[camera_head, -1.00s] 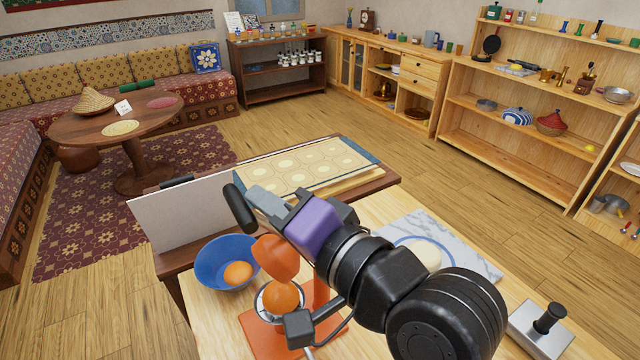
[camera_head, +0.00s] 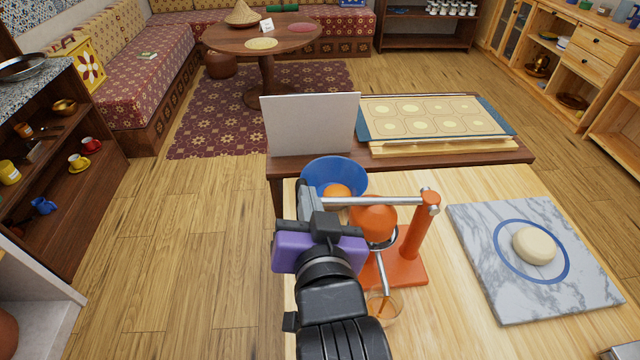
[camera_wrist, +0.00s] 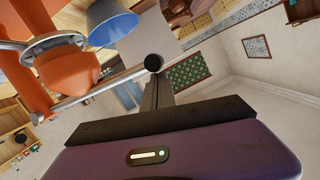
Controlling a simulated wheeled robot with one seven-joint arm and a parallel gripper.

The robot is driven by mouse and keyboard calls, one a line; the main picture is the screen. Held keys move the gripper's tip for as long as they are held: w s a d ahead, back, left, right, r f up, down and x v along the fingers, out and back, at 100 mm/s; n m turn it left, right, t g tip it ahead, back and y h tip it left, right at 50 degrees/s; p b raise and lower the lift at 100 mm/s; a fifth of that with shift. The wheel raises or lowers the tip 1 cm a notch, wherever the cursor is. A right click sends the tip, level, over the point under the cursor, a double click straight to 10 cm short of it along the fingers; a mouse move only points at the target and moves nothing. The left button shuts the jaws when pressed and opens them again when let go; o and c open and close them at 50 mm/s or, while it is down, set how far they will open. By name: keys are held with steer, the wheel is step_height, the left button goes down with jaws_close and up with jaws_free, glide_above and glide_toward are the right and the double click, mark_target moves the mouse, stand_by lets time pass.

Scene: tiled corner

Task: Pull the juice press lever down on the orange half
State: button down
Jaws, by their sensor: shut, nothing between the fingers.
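The orange juice press (camera_head: 412,258) stands on the wooden worktop. Its metal lever (camera_head: 385,199) lies about level, and its orange cup (camera_head: 372,222) is down over the strainer. The orange half under the cup is hidden. My gripper (camera_head: 308,190) is shut and empty at the lever's free end. In the wrist view, the lever's black handle (camera_wrist: 153,62) is at the tips of my gripper (camera_wrist: 157,85); I cannot tell whether they touch. A glass (camera_head: 383,308) with orange liquid stands at the press's front.
A blue bowl (camera_head: 318,180) with an orange piece (camera_head: 337,190) is behind the press. A marble board (camera_head: 580,280) with dough (camera_head: 535,245) lies to the right. A white panel (camera_head: 312,123) and a patterned tray (camera_head: 435,118) stand behind. Open floor is at left.

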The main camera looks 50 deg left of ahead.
steer(key=shift+s+a+f+n+h+b, duration=0.1)
steer(key=shift+s+f+n+h+b, duration=0.15)
steer(key=shift+f, duration=0.5)
steer(key=shift+a+f+n+h+b, duration=0.1)
steer(key=shift+f+n, duration=0.25)
steer(key=shift+f, duration=0.4)
steer(key=shift+f, duration=0.15)
steer(key=r+p, duration=0.4)
steer(key=r, duration=0.1)
steer(key=shift+w+d+r, duration=0.2)
steer(key=shift+w+d, duration=0.15)
steer(key=b+v, duration=0.2)
steer(key=v, duration=0.7)
steer(key=shift+s+d+f, duration=0.2)
steer(key=shift+s+d, duration=0.1)
steer(key=shift+d, duration=0.05)
